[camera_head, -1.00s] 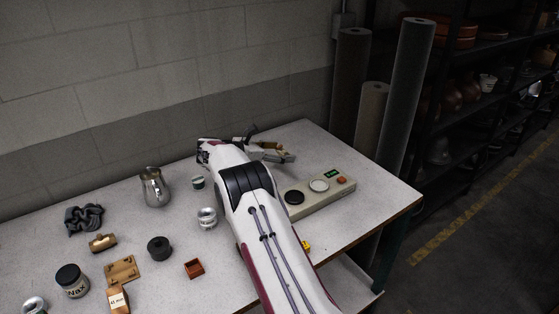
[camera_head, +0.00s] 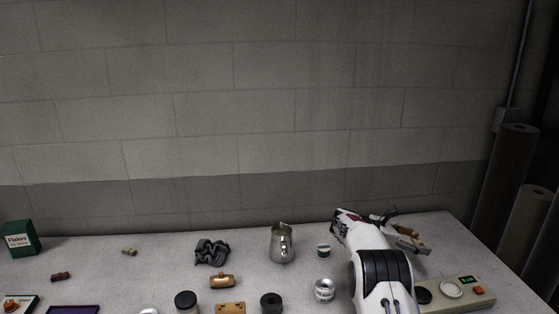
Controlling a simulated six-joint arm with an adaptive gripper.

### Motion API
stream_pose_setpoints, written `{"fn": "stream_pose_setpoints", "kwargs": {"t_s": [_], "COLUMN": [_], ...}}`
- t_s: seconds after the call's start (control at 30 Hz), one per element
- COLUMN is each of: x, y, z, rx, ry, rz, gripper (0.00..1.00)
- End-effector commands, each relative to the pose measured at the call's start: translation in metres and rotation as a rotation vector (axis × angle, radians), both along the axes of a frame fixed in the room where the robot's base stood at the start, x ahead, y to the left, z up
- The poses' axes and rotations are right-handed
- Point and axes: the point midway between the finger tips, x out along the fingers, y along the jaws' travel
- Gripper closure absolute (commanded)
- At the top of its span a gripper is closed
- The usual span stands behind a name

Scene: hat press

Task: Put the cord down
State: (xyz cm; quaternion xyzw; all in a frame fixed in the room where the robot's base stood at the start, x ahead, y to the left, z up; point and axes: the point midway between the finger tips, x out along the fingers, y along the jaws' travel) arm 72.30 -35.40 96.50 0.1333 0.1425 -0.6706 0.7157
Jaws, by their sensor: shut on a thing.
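My gripper (camera_head: 388,217) is at the far right of the table, at the end of my white arm, low over the tabletop near its back edge. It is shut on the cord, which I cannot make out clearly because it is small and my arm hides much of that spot. A tan and grey piece (camera_head: 408,239) shows just right of my gripper; I cannot tell whether it touches the gripper.
A control box (camera_head: 478,296) with dials lies at the right, beside my arm. A metal pitcher (camera_head: 282,245), a small jar (camera_head: 323,250) and a silver ring-shaped piece (camera_head: 324,290) stand left of my arm. A grey cloth (camera_head: 211,252) lies farther left. Bare tabletop (camera_head: 170,275) shows at left.

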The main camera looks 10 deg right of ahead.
Motion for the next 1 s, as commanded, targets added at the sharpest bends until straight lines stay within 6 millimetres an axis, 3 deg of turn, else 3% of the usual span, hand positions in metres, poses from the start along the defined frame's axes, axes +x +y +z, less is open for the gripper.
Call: {"fn": "stream_pose_setpoints", "kwargs": {"t_s": [0.17, 0.37, 1.0], "x": [0.001, 0.002, -0.022], "y": [0.012, 0.04, 0.165], "z": [0.001, 0.0, -0.001], "rx": [-0.001, -0.004, -0.014], "ry": [0.001, 0.001, 0.001], "rz": [0.013, 0.044, 0.196], "gripper": [0.49, 0.49, 0.49]}}
